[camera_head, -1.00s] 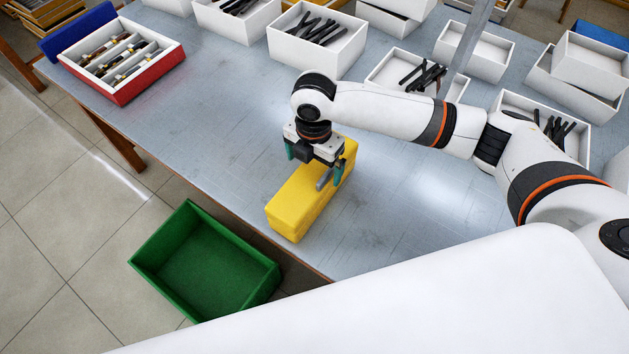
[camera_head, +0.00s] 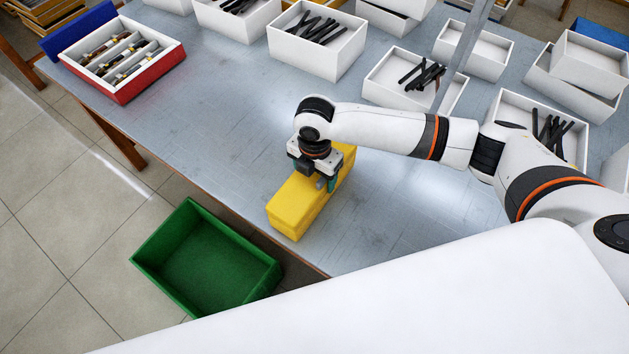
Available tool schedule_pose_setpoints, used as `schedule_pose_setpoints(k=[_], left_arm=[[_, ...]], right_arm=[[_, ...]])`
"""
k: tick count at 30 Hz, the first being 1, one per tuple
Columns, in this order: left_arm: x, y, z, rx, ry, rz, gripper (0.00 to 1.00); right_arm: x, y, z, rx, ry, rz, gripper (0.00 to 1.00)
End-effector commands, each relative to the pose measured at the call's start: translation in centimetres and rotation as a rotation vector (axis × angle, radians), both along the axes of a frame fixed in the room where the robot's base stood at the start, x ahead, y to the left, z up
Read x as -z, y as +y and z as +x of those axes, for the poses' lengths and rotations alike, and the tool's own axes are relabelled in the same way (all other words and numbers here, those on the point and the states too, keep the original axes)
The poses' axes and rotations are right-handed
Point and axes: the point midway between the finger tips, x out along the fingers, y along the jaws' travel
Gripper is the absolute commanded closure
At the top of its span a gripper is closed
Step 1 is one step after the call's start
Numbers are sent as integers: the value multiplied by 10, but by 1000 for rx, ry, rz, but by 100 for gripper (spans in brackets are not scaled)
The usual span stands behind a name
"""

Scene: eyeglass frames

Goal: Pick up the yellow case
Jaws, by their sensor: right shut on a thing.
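The yellow case (camera_head: 298,207) is a long box on the blue-grey table, near its front edge, lying at a slant from lower left to upper right. My right gripper (camera_head: 318,182) comes down over the middle of the case and is shut on it. One finger shows on the near right side of the case; the other side of the grip is mostly hidden behind the gripper body. The case appears to rest on the table; I cannot tell whether it is slightly lifted. My left gripper is not in view.
A green bin (camera_head: 205,262) stands below the table's front edge. A red and white tray (camera_head: 128,92) with eyeglass parts and a blue lid is at the far left. Several white boxes, some with dark frame parts (camera_head: 318,42), line the back and right. The table left of the case is clear.

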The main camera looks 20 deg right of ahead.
Motion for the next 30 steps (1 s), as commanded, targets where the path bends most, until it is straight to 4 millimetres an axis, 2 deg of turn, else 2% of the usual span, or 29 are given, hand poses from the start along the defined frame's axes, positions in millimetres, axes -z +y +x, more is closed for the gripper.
schedule_pose_setpoints(k=[8, 11, 21, 25, 30], left_arm=[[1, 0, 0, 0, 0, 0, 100], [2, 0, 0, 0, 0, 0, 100], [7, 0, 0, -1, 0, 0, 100], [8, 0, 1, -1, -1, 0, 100], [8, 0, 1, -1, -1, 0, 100]], right_arm=[[-6, 0, 1, 0, -2, 1, 56], [-19, 1, 1, -2, -5, 2, 56], [-84, 0, 1, 1, -5, 2, 56], [-97, 0, 1, 0, -2, 2, 56], [-101, 0, 0, 1, 0, 0, 56]])
